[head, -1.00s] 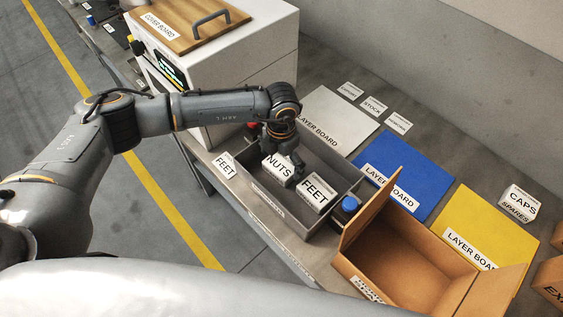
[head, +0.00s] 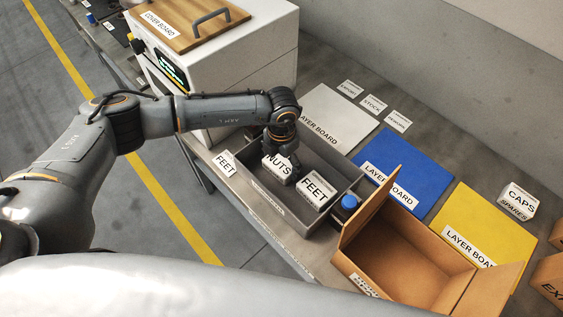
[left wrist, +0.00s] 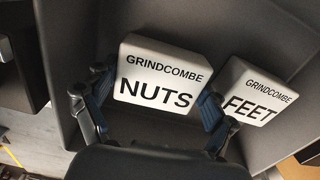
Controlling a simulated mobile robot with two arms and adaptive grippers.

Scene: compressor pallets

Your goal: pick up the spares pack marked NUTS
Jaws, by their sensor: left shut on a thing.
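The white spares pack marked NUTS (head: 277,170) is in the grey tray (head: 262,202) on the bench. In the left wrist view the NUTS pack (left wrist: 158,78) lies between the two fingers of my left gripper (left wrist: 150,105), which is shut on it. In the head view my left gripper (head: 281,155) comes down over the tray and hides part of the pack. A white pack marked FEET (head: 315,192) stands close to the right in the same tray; it also shows in the left wrist view (left wrist: 250,97). My right gripper is not in view.
An open cardboard box (head: 400,262) stands right of the tray. Grey, blue (head: 400,180) and yellow (head: 485,225) layer boards lie behind. A CAPS pack (head: 518,200) is at right. A white machine (head: 225,60) stands behind my arm.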

